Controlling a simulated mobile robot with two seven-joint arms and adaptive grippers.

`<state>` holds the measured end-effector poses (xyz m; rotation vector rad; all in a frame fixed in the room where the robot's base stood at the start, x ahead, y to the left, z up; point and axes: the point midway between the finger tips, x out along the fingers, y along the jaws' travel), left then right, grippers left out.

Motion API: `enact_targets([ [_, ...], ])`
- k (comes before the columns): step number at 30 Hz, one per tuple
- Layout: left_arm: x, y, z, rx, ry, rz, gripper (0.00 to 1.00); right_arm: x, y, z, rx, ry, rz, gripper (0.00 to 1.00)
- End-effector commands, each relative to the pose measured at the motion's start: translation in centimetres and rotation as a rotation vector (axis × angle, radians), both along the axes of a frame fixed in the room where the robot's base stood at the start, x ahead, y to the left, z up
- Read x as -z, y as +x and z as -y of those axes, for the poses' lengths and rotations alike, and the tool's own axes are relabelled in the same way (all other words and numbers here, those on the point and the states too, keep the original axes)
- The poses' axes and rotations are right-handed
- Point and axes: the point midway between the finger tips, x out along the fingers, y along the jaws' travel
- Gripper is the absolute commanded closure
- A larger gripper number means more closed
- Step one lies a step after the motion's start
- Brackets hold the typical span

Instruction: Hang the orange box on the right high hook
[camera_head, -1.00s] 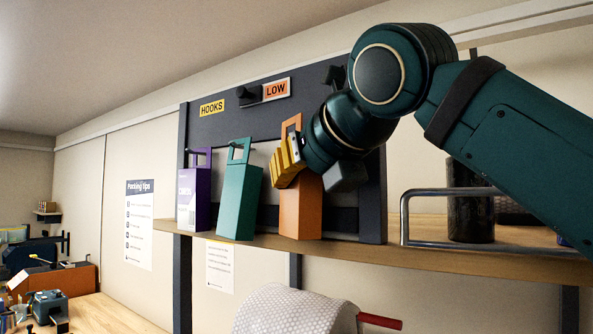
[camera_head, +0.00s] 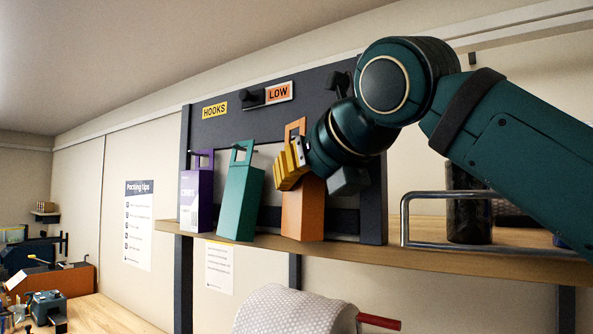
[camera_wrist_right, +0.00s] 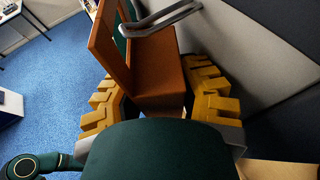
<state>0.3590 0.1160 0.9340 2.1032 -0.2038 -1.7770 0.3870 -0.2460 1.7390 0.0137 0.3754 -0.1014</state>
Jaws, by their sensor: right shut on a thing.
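The orange box (camera_head: 303,214) is a tall carton with an open loop handle at the top, in front of the dark hook board (camera_head: 352,222). My right gripper (camera_head: 290,168) has yellow fingers shut on the upper part of the box. In the right wrist view the fingers lie on both sides of the orange box (camera_wrist_right: 158,78). A grey metal prong (camera_wrist_right: 165,20) is close to its handle there; whether it passes through the loop is unclear. The right high hook (camera_head: 338,83) is dark, at the board's top right, partly behind my arm. My left gripper is out of view.
A teal box (camera_head: 240,204) hangs tilted just left of the orange one, with a purple box (camera_head: 196,203) beyond it. A wooden shelf (camera_head: 380,257) runs below. A metal rail (camera_head: 405,215) and a dark cylinder (camera_head: 468,215) stand at the right.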

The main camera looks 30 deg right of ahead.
Motion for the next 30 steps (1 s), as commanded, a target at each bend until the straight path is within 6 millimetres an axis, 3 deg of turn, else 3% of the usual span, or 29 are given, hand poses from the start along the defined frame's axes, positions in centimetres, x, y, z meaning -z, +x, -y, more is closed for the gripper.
enact_targets([
  [1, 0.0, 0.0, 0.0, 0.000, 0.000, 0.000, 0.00, 0.5, 0.3, 1.8, 0.046, -0.006, -0.014, 1.00],
  [2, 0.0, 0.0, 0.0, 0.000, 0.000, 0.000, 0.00, 0.5, 0.3, 1.8, 0.046, -0.006, -0.014, 1.00],
  [3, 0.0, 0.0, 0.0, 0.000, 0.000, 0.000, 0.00, 0.5, 0.3, 1.8, 0.047, -0.006, -0.014, 0.60],
  [5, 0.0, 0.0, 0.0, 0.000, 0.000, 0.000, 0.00, 0.5, 0.3, 1.8, 0.047, -0.005, -0.015, 0.39],
  [6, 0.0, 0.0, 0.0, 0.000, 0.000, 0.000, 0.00, 0.5, 0.3, 1.8, 0.047, -0.005, -0.015, 0.35],
  [17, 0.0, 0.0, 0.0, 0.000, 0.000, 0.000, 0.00, 0.3, -0.2, 1.5, 0.046, -0.005, -0.015, 0.35],
  [23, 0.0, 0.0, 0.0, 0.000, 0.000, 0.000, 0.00, -1.0, -3.2, 0.7, 0.041, -0.003, -0.005, 0.35],
  [30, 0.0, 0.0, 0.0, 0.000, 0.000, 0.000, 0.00, -3.2, -8.1, -0.9, 0.029, -0.004, 0.007, 0.35],
])
